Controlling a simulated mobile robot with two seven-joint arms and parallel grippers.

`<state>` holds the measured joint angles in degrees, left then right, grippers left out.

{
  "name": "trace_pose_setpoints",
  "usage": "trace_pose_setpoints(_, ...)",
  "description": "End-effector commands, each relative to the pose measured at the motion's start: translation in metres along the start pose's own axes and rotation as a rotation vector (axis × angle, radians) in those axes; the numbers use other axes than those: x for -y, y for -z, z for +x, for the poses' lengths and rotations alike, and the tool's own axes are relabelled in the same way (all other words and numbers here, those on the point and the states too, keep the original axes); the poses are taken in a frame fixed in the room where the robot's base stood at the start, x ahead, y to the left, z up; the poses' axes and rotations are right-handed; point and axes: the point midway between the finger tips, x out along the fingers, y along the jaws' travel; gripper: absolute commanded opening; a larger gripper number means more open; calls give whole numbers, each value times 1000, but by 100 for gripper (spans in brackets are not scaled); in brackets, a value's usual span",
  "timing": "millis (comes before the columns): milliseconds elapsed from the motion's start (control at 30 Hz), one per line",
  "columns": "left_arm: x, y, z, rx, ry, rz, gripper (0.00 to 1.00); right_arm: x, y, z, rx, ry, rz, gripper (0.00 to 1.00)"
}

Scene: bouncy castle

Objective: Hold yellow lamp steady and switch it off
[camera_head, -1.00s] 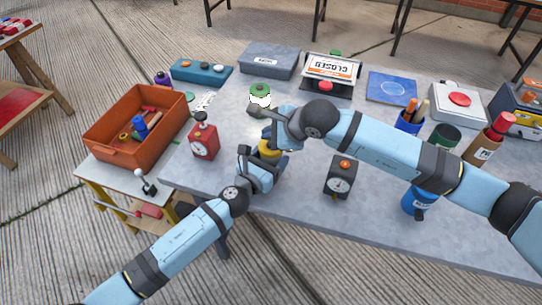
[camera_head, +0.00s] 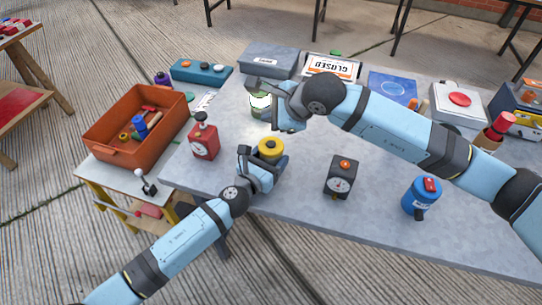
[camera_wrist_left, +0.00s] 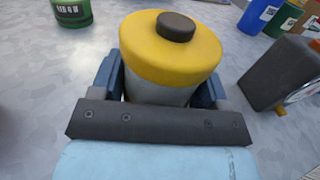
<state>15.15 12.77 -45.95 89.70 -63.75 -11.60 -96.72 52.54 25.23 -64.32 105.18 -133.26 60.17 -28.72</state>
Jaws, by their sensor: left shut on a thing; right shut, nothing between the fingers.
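The yellow lamp (camera_head: 270,147) stands upright on the grey table, with its yellow cap uppermost. In the left wrist view the lamp (camera_wrist_left: 165,50) has a dark round button on its cap and a dull grey body with no glow. My left gripper (camera_head: 262,162) is shut around the body, one finger on each side, also in the left wrist view (camera_wrist_left: 162,88).
A red dial box (camera_head: 204,140) stands left of the yellow lamp, and a black dial box (camera_head: 341,178) stands to its right. A blue canister (camera_head: 420,200) is near the front edge. An orange crate (camera_head: 115,157) sits at the left.

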Motion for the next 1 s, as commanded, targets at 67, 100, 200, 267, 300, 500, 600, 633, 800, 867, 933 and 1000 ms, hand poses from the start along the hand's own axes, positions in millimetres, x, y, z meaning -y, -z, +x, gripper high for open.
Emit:
trace_pose_setpoints(67,0,0,0,0,0,0,34,0,0,0,0,0,0,0)
trace_pose_setpoints(100,0,0,0,0,0,0,34,0,0,0,0,0,0,0)
trace_pose_setpoints(200,0,0,0,0,0,0,34,0,0,0,0,0,0,0)
trace_pose_setpoints(267,0,0,0,0,0,0,34,0,0,0,0,0,0,0)
trace_pose_setpoints(300,0,0,0,0,0,0,34,0,0,0,0,0,0,0)
trace_pose_setpoints(500,0,0,0,0,0,0,98,0,0,0,0,0,0,0)
trace_pose_setpoints(600,0,0,0,0,0,0,98,0,0,0,0,0,0,0)
trace_pose_setpoints(633,0,0,0,0,0,0,98,0,0,0,0,0,0,0)
trace_pose_setpoints(800,0,1,-6,-1,0,0,98,0,0,0,0,0,0,0)
trace_pose_setpoints(867,0,1,-14,-1,0,0,98,0,0,0,0,0,0,0)
trace_pose_setpoints(933,-1,1,-26,-2,0,1,98,0,0,0,0,0,0,0)
trace_pose_setpoints(1000,0,2,-41,-3,0,1,98,0,0,0,0,0,0,0)
